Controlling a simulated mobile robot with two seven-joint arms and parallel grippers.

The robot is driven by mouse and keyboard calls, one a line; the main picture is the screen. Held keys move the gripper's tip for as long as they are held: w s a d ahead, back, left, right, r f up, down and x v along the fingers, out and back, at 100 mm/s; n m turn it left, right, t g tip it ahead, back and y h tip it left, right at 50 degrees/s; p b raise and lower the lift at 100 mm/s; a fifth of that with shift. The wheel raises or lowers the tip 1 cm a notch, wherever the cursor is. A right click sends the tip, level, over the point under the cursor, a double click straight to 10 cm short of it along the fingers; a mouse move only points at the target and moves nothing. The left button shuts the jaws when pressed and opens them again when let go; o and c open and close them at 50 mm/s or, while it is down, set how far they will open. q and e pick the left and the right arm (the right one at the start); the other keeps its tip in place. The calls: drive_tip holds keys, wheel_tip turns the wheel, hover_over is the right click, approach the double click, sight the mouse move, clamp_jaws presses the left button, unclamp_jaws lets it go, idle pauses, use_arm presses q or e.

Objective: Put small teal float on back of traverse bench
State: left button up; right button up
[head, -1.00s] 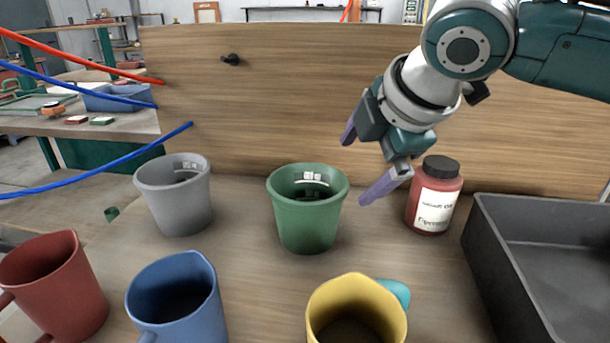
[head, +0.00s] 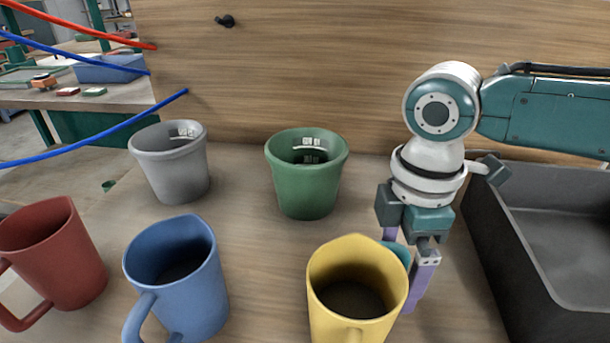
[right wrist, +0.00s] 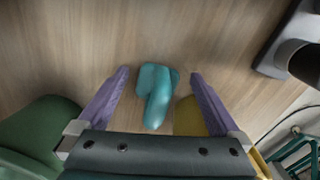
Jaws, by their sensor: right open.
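The small teal float (head: 400,248) stands behind the yellow mug (head: 352,295) in the head view, mostly hidden by it. In the right wrist view the teal float (right wrist: 157,95) lies on the wooden surface, a rounded piece with a longer lobe. My right gripper (head: 408,272) points down beside the yellow mug. Its purple fingers are open, one on each side of the float in the right wrist view (right wrist: 159,74), with gaps and no visible contact. My left gripper is not in view. I cannot tell which bench is the traverse bench.
A green cup (head: 305,190) and a grey cup (head: 172,175) stand at the back. A blue mug (head: 178,290) and a red mug (head: 52,260) are at front left. A dark grey tray (head: 560,225) is at right. Another bench (head: 95,100) stands far left.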

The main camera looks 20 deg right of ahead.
drive_tip(key=shift+f, duration=0.4)
drive_tip(key=shift+c, duration=0.2)
clamp_jaws()
idle(0.3)
drive_tip(key=shift+r, duration=0.2)
